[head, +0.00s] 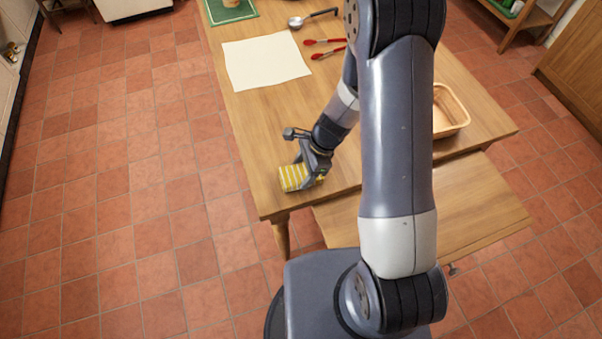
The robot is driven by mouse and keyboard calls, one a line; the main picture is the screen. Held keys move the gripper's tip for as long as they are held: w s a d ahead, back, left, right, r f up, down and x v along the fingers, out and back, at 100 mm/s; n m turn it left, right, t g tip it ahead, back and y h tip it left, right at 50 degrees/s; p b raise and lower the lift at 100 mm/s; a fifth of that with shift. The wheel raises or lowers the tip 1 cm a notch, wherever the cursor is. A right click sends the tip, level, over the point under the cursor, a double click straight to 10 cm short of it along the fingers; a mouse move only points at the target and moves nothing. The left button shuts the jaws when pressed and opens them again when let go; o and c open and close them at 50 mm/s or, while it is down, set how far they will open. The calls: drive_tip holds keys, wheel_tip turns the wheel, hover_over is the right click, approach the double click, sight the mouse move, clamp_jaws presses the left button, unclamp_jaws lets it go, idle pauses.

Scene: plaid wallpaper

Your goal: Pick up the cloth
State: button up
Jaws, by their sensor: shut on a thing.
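The cloth (294,178) is yellow with white stripes and looks folded. It is at the near left part of the wooden table (335,193), close to the table's left edge. My gripper (312,173) reaches down from the right and is shut on the cloth. The fingers cover the cloth's right part. I cannot tell whether the cloth touches the table or is just above it.
A white sheet (265,62) lies farther back. Red-handled tongs (325,47) and a ladle (313,18) lie beside it. A green mat (226,12) is at the far end. A tan basket (449,112) stands on the right, partly behind my arm.

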sight(303, 171)
drive_tip(key=shift+r, duration=0.1)
wheel_tip(303, 171, up, 10)
idle(0.5)
drive_tip(key=o, duration=0.4)
drive_tip(key=c, duration=0.3)
drive_tip(key=shift+w, duration=0.1)
